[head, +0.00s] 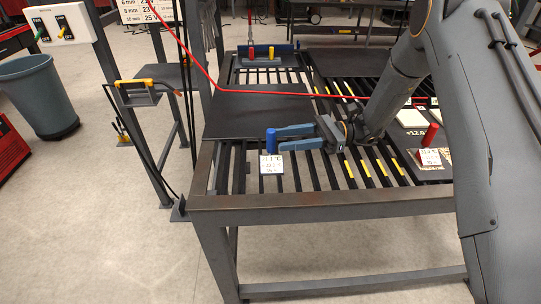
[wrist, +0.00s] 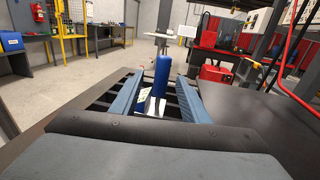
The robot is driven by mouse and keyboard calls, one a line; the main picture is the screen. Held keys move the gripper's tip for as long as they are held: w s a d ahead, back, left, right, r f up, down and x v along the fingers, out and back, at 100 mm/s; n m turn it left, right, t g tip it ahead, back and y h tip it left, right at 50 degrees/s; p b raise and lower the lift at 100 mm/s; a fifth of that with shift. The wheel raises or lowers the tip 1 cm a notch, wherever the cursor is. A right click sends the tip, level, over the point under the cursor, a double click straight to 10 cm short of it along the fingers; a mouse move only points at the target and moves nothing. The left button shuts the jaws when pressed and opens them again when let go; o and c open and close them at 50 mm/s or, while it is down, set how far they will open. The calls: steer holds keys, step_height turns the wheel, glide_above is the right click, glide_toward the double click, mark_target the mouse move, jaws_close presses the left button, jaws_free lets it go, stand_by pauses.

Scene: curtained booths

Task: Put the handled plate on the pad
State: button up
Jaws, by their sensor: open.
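A small white plate with printed figures (head: 271,164) lies on the slatted bench top, near its front left. An upright blue handle (head: 271,141) stands at this plate. My gripper (head: 280,140) is open, its two blue-grey fingers pointing left with their tips at the blue handle. In the wrist view the blue handle (wrist: 162,78) stands between the open fingers (wrist: 158,88), with gaps showing on both sides. A second plate with a red handle (head: 430,135) stands at the bench's right. A pale square (head: 411,118), possibly a pad, lies behind it; I cannot tell for sure.
The bench (head: 320,203) has open slats, some with yellow marks. A dark flat sheet (head: 250,114) covers its left middle. A tray (head: 264,60) with red and yellow handles is at the back. A red cable (head: 270,94) crosses above the bench.

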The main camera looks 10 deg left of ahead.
mark_target(270, 142)
steer(key=p+x, duration=0.1)
steer(key=x, duration=0.2)
steer(key=p+x, duration=0.1)
steer(key=x, duration=0.1)
steer(key=shift+w+f+p, duration=0.1)
steer(key=shift+f+p, duration=0.15)
steer(key=shift+p, duration=0.1)
jaws_close()
